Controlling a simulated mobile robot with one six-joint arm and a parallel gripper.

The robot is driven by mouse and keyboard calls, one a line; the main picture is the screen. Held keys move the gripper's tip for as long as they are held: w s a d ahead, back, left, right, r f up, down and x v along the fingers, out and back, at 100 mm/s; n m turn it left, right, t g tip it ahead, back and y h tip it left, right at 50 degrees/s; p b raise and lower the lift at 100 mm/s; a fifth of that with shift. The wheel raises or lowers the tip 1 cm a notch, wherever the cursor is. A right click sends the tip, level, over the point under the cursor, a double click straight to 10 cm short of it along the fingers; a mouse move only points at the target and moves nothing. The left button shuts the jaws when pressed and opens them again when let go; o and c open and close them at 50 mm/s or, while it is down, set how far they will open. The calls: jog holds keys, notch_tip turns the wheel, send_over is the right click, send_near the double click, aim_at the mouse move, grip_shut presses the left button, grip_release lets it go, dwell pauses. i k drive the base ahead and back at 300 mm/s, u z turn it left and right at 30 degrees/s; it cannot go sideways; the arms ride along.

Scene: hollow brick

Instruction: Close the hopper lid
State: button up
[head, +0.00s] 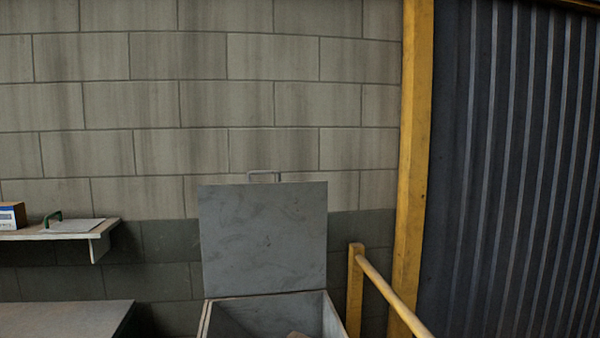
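The hopper (337,322) is a grey open-topped box at the bottom centre of the head view, cut off by the lower edge. Its grey lid (264,238) stands raised, nearly upright, at the back of the box. A thin handle (264,174) sticks up from the lid's top edge. Something light brown (297,334) shows inside the hopper, mostly cut off. My gripper is not in view.
A yellow post (412,170) and a yellow rail (385,287) stand right of the hopper, before a dark corrugated shutter (515,170). At left, a wall shelf (60,234) holds a box (12,216) and a clipboard (72,225). A grey surface (62,317) lies below.

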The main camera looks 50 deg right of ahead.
aim_at(261, 238)
jog(key=u, duration=0.3)
jog(key=k, duration=0.15)
jog(key=z, duration=1.55)
jog(key=k, duration=1)
jog(key=u, duration=0.3)
jog(key=i, duration=1.15)
jog(key=u, duration=0.05)
